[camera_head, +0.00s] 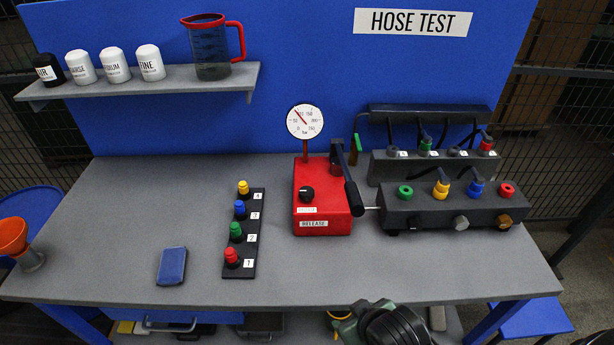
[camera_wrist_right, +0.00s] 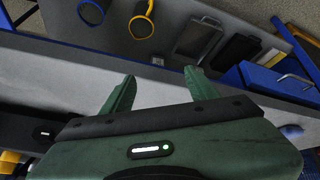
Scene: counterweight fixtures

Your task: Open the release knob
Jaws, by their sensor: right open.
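The black release knob (camera_head: 307,194) sits on top of the red pump box (camera_head: 331,218) in the head view. A white line marks the knob, and a small label too fine to read lies below it. A label reading RELEASE is on the box's front. My right gripper (camera_head: 368,309) is at the bottom of the head view, by the table's front edge, well apart from the knob. In the right wrist view its two green fingers (camera_wrist_right: 160,80) are spread with nothing between them. My left gripper is not in view.
A pressure gauge (camera_head: 305,121) and a black lever (camera_head: 347,180) rise from the pump box. A dark valve block (camera_head: 450,208) stands to the right. A strip of coloured plugs (camera_head: 230,257) and a blue pad (camera_head: 172,266) lie left. The grey table (camera_head: 330,275) is clear before the box.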

